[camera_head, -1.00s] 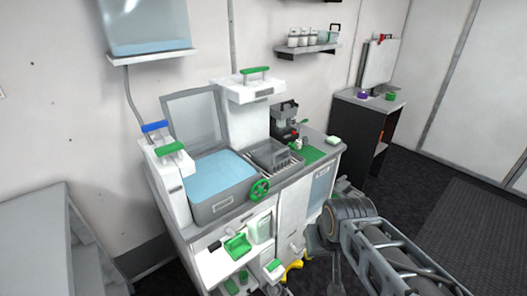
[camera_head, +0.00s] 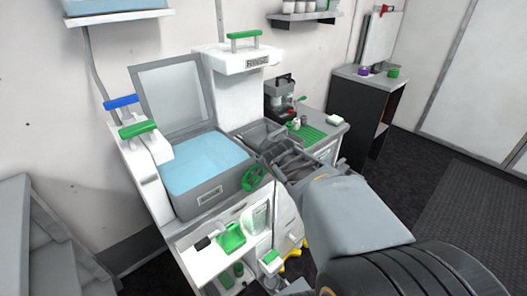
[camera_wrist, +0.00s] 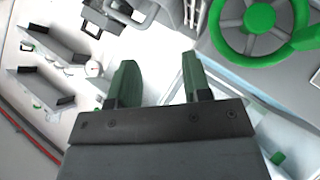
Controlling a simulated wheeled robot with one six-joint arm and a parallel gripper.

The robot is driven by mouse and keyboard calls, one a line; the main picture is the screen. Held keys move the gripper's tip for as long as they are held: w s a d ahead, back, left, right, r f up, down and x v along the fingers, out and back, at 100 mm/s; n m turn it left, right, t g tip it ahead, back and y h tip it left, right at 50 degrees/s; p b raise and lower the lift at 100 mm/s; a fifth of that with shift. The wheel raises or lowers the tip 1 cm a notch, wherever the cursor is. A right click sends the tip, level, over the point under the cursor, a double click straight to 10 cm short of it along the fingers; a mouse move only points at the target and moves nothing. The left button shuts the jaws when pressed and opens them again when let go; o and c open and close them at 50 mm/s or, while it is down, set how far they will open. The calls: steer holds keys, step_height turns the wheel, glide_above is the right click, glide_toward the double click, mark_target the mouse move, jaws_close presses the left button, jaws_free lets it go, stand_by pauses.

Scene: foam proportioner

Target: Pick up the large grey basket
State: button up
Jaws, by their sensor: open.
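A grey basket-like rack (camera_head: 255,132) sits in the counter just right of the water-filled basin in the head view. My arm's end covers part of it, and I cannot tell for sure that it is the large grey basket. My gripper (camera_wrist: 160,64) shows two green fingers, spread apart with nothing between them. In the wrist view they point over a white surface, left of the green handwheel (camera_wrist: 260,22). In the head view my fingers are hard to make out among the grey shapes near the rack.
The grey basin (camera_head: 205,165) with blue water and a raised lid stands left of the rack. The green handwheel (camera_head: 255,178) protrudes from the basin's front corner. Shelves with green-handled items (camera_head: 231,237) lie below. A coffee machine (camera_head: 280,98) stands behind.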

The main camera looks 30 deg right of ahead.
steer(key=w+d+f+n+t+b, duration=0.2)
steer(key=d+n+t+b, duration=0.15)
steer(key=d, duration=0.35)
steer(key=n+t+y+b, duration=0.3)
steer(key=n+t+b, duration=0.1)
steer(key=n, duration=0.5)
glide_toward(282, 131)
steer(key=w, duration=0.7)
steer(key=shift+d+r, duration=0.1)
steer(key=shift+d, duration=0.25)
steer(key=shift+w+d, duration=0.1)
steer(key=shift+w, duration=2.55)
jaws_close()
